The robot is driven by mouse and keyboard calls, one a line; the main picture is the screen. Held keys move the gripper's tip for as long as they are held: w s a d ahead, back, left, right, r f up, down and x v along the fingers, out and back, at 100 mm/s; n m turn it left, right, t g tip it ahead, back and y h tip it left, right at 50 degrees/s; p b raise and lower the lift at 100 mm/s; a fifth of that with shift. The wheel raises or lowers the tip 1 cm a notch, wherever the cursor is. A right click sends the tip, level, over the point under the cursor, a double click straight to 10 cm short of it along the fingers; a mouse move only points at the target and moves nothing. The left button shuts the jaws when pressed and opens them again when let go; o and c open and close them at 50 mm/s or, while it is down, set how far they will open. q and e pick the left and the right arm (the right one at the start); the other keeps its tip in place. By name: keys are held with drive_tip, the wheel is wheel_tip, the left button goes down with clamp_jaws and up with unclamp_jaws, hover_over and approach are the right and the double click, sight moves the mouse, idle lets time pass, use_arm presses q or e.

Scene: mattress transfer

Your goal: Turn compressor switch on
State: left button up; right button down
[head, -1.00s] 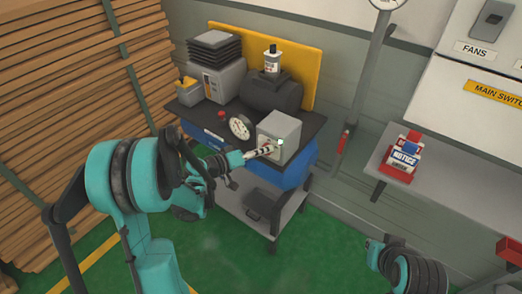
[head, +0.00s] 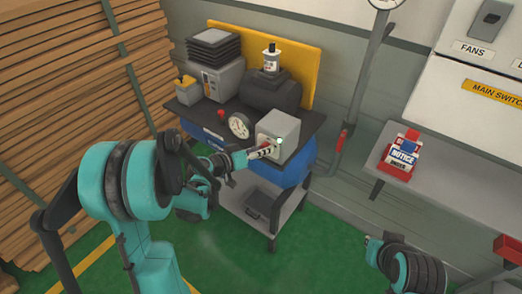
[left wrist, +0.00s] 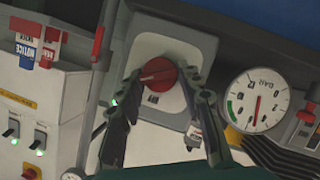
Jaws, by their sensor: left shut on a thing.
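The compressor switch is a red rotary knob (left wrist: 158,75) on a light grey plate in the left wrist view. It belongs to the grey box (head: 280,128) at the front right of the cart top. My left gripper (head: 264,152) reaches this box. In the left wrist view, its dark fingers (left wrist: 161,82) sit on either side of the knob and are shut on it. A small green light (head: 280,141) shows at the box front. My right gripper (head: 374,247) is low at right, its jaws unclear.
A round gauge (head: 239,125) stands left of the box, with a dark motor (head: 271,94) behind. Stacked planks (head: 70,90) fill the left. Green floor (head: 325,240) is clear in front.

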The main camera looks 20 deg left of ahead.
use_arm(q)
drive_tip(key=o, duration=1.2)
drive_tip(key=shift+c, duration=0.2)
drive_tip(key=shift+a, duration=0.1)
drive_tip(key=v, duration=1.2)
drive_tip(key=shift+r, duration=0.1)
drive_tip(key=s+d+f+g+y, duration=0.2)
drive_tip(key=s+d+g, duration=0.2)
drive_tip(key=s+d, duration=0.25)
drive_tip(key=s+r+g+y, duration=0.1)
drive_tip(key=s+y, duration=0.4)
drive_tip(key=s, duration=0.4)
drive_tip(key=shift+s, duration=0.2)
